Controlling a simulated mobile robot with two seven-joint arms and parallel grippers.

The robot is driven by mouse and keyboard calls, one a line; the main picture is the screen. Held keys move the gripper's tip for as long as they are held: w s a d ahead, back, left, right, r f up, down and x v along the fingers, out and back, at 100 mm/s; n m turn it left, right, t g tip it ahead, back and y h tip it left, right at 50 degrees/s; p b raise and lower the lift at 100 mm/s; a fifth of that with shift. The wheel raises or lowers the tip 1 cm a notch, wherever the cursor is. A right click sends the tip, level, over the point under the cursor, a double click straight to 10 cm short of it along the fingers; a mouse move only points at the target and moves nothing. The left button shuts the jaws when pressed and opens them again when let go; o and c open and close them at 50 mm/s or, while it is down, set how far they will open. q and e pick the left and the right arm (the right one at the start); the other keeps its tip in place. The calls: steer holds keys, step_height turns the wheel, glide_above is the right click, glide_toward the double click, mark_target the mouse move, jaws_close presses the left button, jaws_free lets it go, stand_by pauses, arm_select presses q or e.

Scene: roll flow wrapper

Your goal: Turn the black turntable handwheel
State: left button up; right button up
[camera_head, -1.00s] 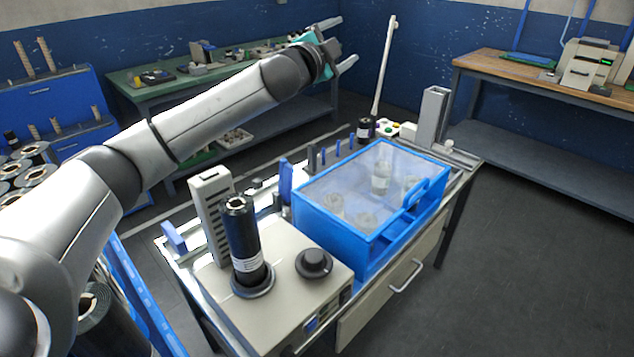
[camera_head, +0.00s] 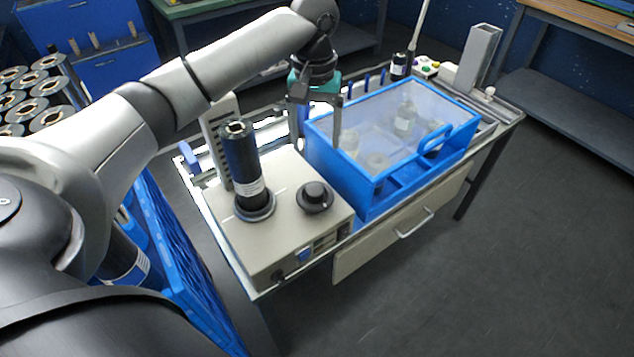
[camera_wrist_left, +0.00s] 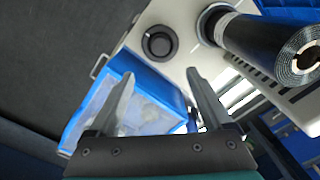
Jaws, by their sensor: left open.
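The black turntable handwheel (camera_head: 314,197) is a round knob on top of the beige machine housing (camera_head: 285,235), beside the upright black film roll (camera_head: 243,165). It also shows in the left wrist view as a dark round knob (camera_wrist_left: 160,43), beyond the fingertips. My left gripper (camera_head: 318,145) is open and empty, fingers pointing down, above and behind the handwheel near the blue-framed clear box. In the left wrist view the open fingers (camera_wrist_left: 160,85) stand apart with the handwheel beyond the gap. No contact with the handwheel shows. My right gripper is not in view.
The blue-framed clear box (camera_head: 370,190) stands right of the housing. The film roll (camera_wrist_left: 262,45) rises close to the handwheel. A row of blue guides (camera_head: 365,83) runs behind the box. Several rolls (camera_head: 35,90) stand at the left. The floor at right is clear.

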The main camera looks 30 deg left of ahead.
mark_target(315, 189)
arm_select(q)
step_height(315, 189, down, 15)
steer(key=b, duration=0.3)
steer(key=shift+b, duration=0.35)
steer(key=shift+c, duration=0.3)
